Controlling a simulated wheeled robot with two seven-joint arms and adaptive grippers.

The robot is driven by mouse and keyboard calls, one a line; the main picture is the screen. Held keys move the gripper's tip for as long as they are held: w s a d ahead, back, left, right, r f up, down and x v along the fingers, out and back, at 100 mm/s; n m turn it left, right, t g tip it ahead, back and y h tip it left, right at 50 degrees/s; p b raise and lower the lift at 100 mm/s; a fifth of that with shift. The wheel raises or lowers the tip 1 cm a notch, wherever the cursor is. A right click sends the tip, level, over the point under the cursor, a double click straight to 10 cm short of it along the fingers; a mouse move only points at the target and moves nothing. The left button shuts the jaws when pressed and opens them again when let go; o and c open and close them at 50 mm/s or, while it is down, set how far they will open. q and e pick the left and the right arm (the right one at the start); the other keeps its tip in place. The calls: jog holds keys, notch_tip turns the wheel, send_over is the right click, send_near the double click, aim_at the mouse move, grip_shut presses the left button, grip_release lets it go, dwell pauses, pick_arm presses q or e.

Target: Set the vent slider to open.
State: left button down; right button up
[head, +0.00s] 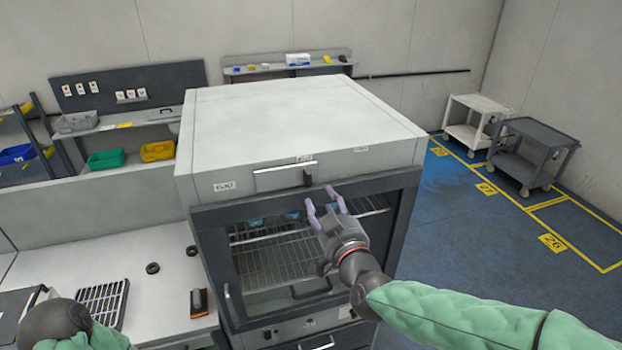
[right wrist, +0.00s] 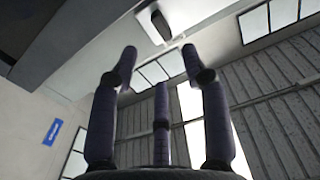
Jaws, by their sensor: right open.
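The vent slider is a pale strip (head: 280,179) on the front top edge of the grey oven-like cabinet (head: 300,120). Its dark knob (head: 307,178) stands near the strip's right end. The labels around it are too small to read. My right gripper (head: 323,199) has purple fingers, spread open and empty, just below and slightly right of the knob; I see no clear contact. In the right wrist view the open fingers point up, and a small dark-and-white knob-like part (right wrist: 154,23) on a pale panel is beyond them. My left gripper is not visible, only part of my left arm.
The cabinet's dark-framed glass door (head: 214,262) is below the slider, with wire racks behind it. A worktop on the left holds a black grid tray (head: 102,300), dark rings (head: 152,268) and an orange-black tool (head: 199,302). Two carts (head: 532,150) stand far right; blue floor is free there.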

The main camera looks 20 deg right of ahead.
aim_at(311, 180)
jog(key=w, duration=0.4)
jog(key=w+p, duration=0.1)
jog(key=w, duration=0.4)
jog(key=shift+w+a, duration=0.2)
jog(key=shift+w, duration=0.05)
jog(key=shift+c, duration=0.2)
grip_shut()
